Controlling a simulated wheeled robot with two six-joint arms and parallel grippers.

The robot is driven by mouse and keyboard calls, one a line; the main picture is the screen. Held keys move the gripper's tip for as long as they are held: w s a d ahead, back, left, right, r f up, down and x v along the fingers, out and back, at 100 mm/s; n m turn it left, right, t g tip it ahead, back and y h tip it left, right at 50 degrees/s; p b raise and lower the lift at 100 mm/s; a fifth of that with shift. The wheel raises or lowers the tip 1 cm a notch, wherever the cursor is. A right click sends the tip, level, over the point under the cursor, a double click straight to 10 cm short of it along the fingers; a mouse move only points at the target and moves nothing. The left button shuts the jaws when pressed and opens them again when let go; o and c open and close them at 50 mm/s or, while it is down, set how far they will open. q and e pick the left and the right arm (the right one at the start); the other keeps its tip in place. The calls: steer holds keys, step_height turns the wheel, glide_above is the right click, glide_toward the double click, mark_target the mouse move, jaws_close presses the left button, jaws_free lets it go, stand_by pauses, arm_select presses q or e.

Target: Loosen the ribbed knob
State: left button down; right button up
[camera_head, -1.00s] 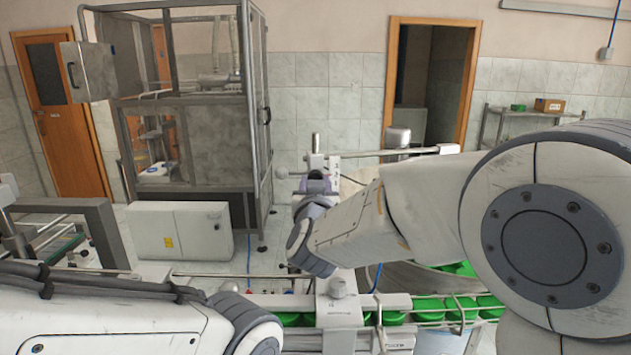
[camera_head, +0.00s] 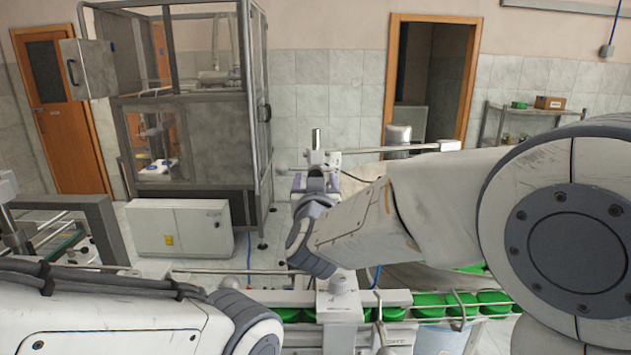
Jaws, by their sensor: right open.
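My right gripper (camera_head: 316,180) is at the far end of my right arm, in front of the clamp block (camera_head: 317,158) on an upright metal post. It is open, seen mostly from behind, and its fingers are small and partly hidden by its own wrist. I cannot make out the ribs of a knob at the clamp; the gripper covers that place, so I cannot tell if it touches the knob. A grey rounded knob (camera_head: 338,281) stands on a bracket over the conveyor, below my right wrist. My left arm shows at the lower left, its gripper out of view.
A conveyor with green caps (camera_head: 430,304) runs along the front. A horizontal bar (camera_head: 400,149) extends right from the post. A large machine enclosure (camera_head: 190,130) and a white cabinet (camera_head: 180,228) stand behind at left. A blue cable hangs near the conveyor.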

steer(key=s+b, duration=0.2)
steer(key=s, duration=0.7)
steer(key=shift+s+b, duration=0.2)
steer(key=shift+b, duration=0.15)
